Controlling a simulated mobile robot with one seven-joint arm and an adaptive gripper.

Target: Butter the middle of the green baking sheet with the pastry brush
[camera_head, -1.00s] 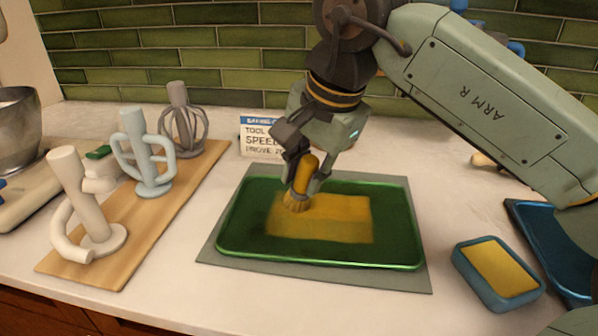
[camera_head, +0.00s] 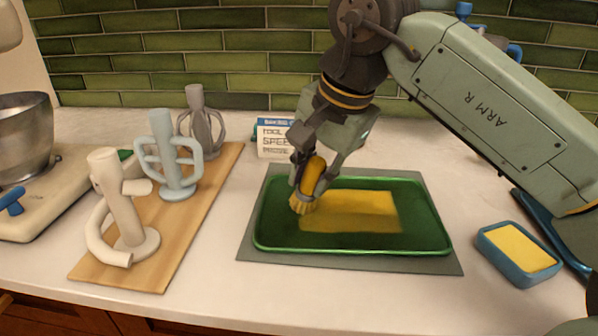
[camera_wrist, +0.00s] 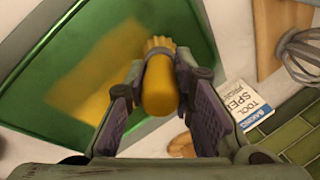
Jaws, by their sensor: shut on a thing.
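The green baking sheet (camera_head: 425,238) lies on a grey mat (camera_head: 350,263) on the counter. A yellow butter patch (camera_head: 360,212) covers a rectangle in its middle; it also shows in the wrist view (camera_wrist: 95,82). My gripper (camera_head: 308,180) is shut on the yellow handle of the pastry brush (camera_head: 314,172). The brush is tilted, and its bristles (camera_head: 302,204) are at the left end of the patch. I cannot tell whether they touch the sheet. In the wrist view my gripper (camera_wrist: 160,85) holds the brush (camera_wrist: 159,88) between its dark fingers.
A blue dish with a yellow block (camera_head: 518,250) stands right of the sheet, beside a blue tray (camera_head: 550,232). A wooden board (camera_head: 150,263) with several tool holders lies to the left. A printed card (camera_head: 274,140) stands behind. Counter in front is clear.

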